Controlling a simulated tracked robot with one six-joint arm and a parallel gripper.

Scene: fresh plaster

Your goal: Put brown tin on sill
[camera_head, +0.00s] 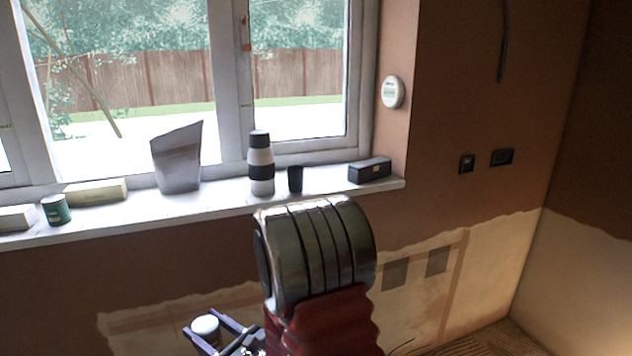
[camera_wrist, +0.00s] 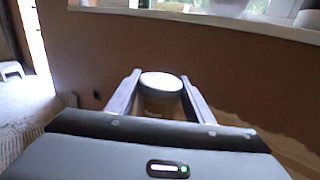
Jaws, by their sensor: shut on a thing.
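The brown tin (camera_wrist: 160,104) has a pale round lid and a tan-brown side in the wrist view. In the head view the tin (camera_head: 206,325) shows mostly as a pale lid at the bottom. My gripper (camera_wrist: 160,80) is shut on it, with one finger on each side; in the head view, the gripper (camera_head: 208,330) is partly hidden by my arm. The tin is upright or nearly so, held in the air below the level of the white sill (camera_head: 225,201). The sill also shows along the top of the wrist view (camera_wrist: 230,20).
On the sill stand a green tin (camera_head: 56,209), a cream block (camera_head: 96,192), a grey bag (camera_head: 178,160), a white-and-black bottle (camera_head: 260,165), a black cup (camera_head: 295,179) and a dark box (camera_head: 370,170).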

